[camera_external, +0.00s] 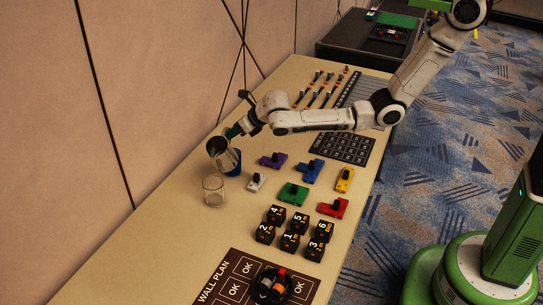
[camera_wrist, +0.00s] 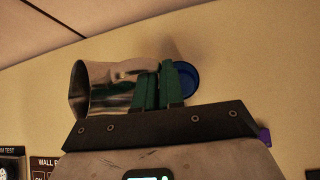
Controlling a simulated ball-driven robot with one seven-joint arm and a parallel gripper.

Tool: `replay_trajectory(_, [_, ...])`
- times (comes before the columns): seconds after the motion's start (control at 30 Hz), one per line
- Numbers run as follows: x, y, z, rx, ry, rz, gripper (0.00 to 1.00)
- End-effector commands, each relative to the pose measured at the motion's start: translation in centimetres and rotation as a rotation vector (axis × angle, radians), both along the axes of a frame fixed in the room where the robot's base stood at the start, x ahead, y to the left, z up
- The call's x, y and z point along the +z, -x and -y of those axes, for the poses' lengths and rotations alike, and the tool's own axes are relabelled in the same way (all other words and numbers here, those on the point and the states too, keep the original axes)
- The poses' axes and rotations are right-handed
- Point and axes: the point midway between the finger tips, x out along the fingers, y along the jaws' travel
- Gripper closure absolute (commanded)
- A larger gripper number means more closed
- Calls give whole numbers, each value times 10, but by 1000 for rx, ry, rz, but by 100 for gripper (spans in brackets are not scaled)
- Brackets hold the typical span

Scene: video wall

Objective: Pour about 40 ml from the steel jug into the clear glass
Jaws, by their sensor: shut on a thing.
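The steel jug (camera_external: 228,158) is held above the table, tilted with its dark mouth toward the left. In the wrist view the jug (camera_wrist: 112,86) lies across the picture, mouth at left. My gripper (camera_external: 237,131) is shut on the jug; its green fingers (camera_wrist: 160,88) press against the jug's side in the wrist view. The clear glass (camera_external: 213,190) stands upright on the table, just below and in front of the jug. I cannot make out liquid in either vessel, or any stream. The glass does not show in the wrist view.
A blue round piece (camera_wrist: 186,80) shows beside the jug; I cannot tell whether it is the jug's base or a separate disc. A white block (camera_external: 256,182), a purple block (camera_external: 273,160) and a green block (camera_external: 293,194) lie right of the glass. Numbered black cubes (camera_external: 290,241) stand nearer.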

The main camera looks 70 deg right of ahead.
Motion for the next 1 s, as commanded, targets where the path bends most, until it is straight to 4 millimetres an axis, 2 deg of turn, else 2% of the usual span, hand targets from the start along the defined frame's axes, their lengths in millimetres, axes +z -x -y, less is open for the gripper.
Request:
replay_trajectory(0.27, [21, 1, -24, 2, 181, 24, 100])
replay_trajectory(0.37, [16, 2, -29, 2, 245, 30, 100])
replay_trajectory(1.0, [25, 5, -60, 1, 655, 71, 100])
